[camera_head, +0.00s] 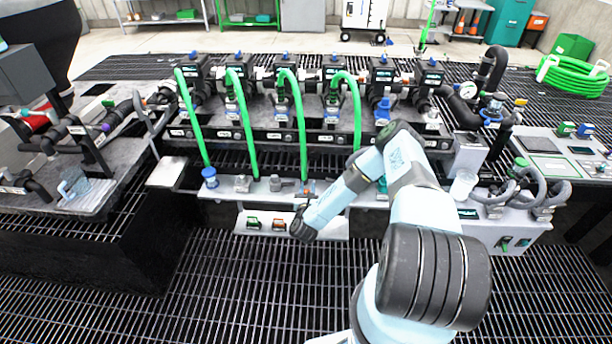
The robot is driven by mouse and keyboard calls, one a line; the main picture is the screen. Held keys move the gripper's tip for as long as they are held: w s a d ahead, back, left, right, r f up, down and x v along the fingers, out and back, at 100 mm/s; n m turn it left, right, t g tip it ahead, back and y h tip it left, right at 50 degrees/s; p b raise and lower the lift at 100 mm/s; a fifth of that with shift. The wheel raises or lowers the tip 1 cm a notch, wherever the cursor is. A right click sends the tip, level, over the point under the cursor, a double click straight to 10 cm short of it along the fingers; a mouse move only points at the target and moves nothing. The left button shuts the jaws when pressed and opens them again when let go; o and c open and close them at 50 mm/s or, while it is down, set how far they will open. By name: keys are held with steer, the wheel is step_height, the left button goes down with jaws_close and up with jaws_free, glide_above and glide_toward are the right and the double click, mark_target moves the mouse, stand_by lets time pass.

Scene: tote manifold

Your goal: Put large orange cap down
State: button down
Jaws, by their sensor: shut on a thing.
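My light-blue arm reaches from the lower right to the grey front ledge (230,188) of the manifold. My gripper (304,197) is small in this view and partly hidden by my wrist. It is at the ledge, below the third green hose. A small orange patch (309,189) shows at the fingertips and appears to be the large orange cap. My gripper is shut on it. Most of the cap is hidden, and I cannot tell whether it touches the ledge.
Several green hoses (246,120) arch from the black valve row (330,75) down to the ledge. A clear jug (73,185) stands on the left bench. The grated floor (230,290) in front is clear.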

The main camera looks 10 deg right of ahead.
steer(key=x, duration=0.9)
steer(key=shift+w, duration=0.25)
steer(key=shift+d+f, duration=0.1)
steer(key=shift+f, duration=0.25)
steer(key=shift+f, duration=0.1)
steer(key=c, duration=0.7)
jaws_free()
steer(key=shift+c, duration=0.2)
